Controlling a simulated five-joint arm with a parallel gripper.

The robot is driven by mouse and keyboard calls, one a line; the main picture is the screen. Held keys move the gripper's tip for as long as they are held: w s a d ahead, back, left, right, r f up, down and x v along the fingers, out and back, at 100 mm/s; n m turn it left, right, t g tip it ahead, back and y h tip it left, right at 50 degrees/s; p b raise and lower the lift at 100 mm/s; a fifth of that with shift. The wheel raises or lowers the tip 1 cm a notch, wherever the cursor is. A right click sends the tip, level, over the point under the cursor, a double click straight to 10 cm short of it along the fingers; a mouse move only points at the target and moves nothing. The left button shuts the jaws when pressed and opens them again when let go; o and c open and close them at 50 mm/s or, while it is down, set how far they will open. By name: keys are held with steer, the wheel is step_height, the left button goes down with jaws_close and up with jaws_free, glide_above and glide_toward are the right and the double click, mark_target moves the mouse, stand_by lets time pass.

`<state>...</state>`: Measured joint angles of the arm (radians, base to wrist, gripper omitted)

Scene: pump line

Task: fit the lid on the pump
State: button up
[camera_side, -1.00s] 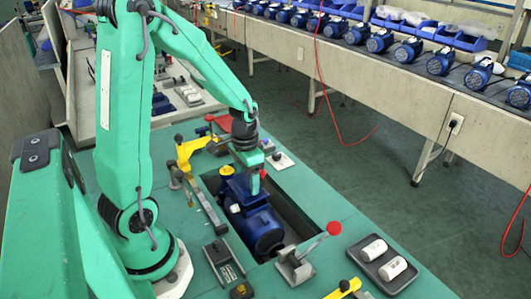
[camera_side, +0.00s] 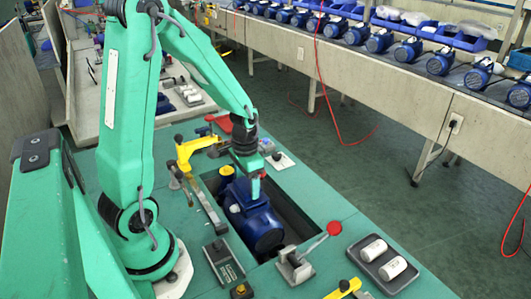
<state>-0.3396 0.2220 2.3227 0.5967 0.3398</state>
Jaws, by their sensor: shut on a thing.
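The blue pump (camera_side: 262,229) lies in the rectangular opening of the green bench, its ribbed round end towards the camera. My gripper (camera_side: 254,186) points down over the far part of the pump. It is shut on the lid, which is small and mostly hidden by the fingers; its dark blue colour blends with the pump behind. I cannot tell whether the lid touches the pump.
A red-knobbed toggle clamp (camera_side: 295,266) stands at the opening's near edge. A yellow clamp (camera_side: 190,152) stands at the far left, and a grey tray (camera_side: 382,262) with two white cylinders lies at the right. A control box (camera_side: 222,260) sits left of the opening.

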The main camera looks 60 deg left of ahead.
steer(key=shift+f, duration=0.2)
steer(key=o, duration=1.1)
steer(key=shift+r, duration=0.2)
steer(key=shift+r, duration=2.85)
steer(key=shift+r, duration=0.1)
steer(key=shift+r, duration=3.8)
